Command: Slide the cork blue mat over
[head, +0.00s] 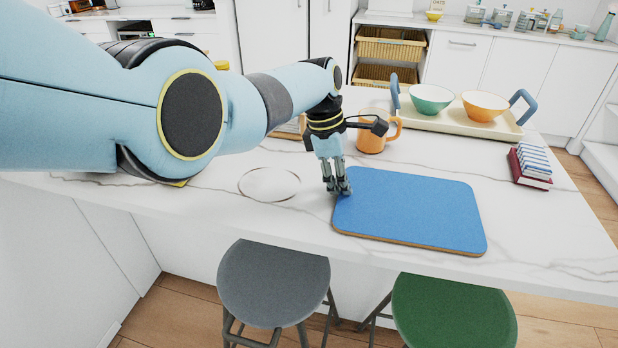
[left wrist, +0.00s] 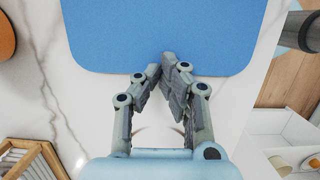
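The blue mat (head: 412,212), with a cork-brown edge, lies flat on the white marble counter, right of centre in the head view. It also fills the top of the left wrist view (left wrist: 160,30). My left gripper (head: 340,190) points down at the mat's left edge. Its fingers (left wrist: 162,66) converge with the tips together, nothing visible between them. The tips overlap the mat's near edge in the wrist view. I cannot tell whether they touch the mat. My right gripper is not in view.
A white plate (head: 269,184) lies left of the gripper. An orange mug (head: 370,144) stands behind it. A tray (head: 452,127) holds a green bowl (head: 431,98) and an orange bowl (head: 485,106). Bare counter separates mat and books.

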